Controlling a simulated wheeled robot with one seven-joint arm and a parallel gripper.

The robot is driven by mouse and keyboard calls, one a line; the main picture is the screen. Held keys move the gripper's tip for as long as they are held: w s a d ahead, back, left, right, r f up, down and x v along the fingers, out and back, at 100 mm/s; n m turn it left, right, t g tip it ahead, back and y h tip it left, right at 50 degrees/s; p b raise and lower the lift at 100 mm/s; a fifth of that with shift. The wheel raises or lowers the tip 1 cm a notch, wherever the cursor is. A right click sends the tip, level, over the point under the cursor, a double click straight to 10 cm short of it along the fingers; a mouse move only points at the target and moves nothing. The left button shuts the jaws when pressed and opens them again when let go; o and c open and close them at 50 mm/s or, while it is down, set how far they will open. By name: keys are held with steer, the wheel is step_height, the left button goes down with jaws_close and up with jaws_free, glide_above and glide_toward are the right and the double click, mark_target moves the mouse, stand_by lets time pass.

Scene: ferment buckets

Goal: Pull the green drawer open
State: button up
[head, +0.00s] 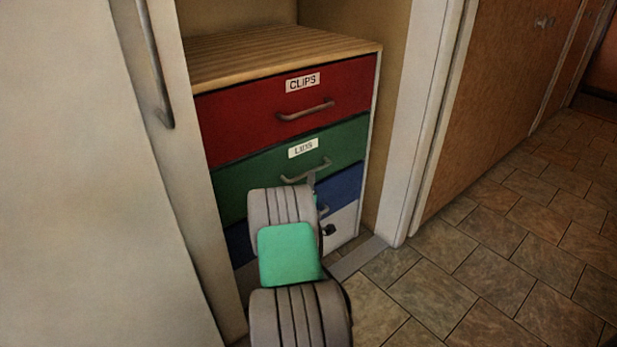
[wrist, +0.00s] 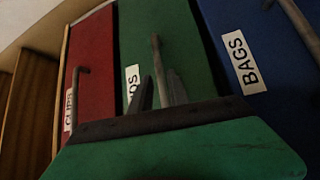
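The green drawer (head: 245,182), labelled LIDS, is the second one down in the cabinet and looks flush with the red drawer above it. Its grey bar handle (head: 306,172) shows at the front. In the wrist view the green drawer (wrist: 190,50) appears turned on its side, with its handle (wrist: 156,48) running between my two fingers. My gripper (wrist: 161,90) is at the handle, a finger on either side, and looks open with narrow gaps. In the head view my wrist hides the lower part of the green front and most of my fingers.
The red CLIPS drawer (head: 240,118) is above and the blue drawer (head: 340,187) below, labelled BAGS in the wrist view. A pale door with a long handle (head: 155,70) stands close at left. A white post (head: 410,150) is at right, with open tiled floor (head: 480,260) beyond.

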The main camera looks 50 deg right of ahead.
steer(key=x, duration=0.4)
steer(key=shift+w+d, duration=0.1)
steer(key=shift+d, duration=0.3)
steer(key=shift+w+d+r, duration=0.1)
steer(key=shift+w+d, duration=0.15)
steer(key=shift+w, duration=0.05)
jaws_close()
stand_by(0.8)
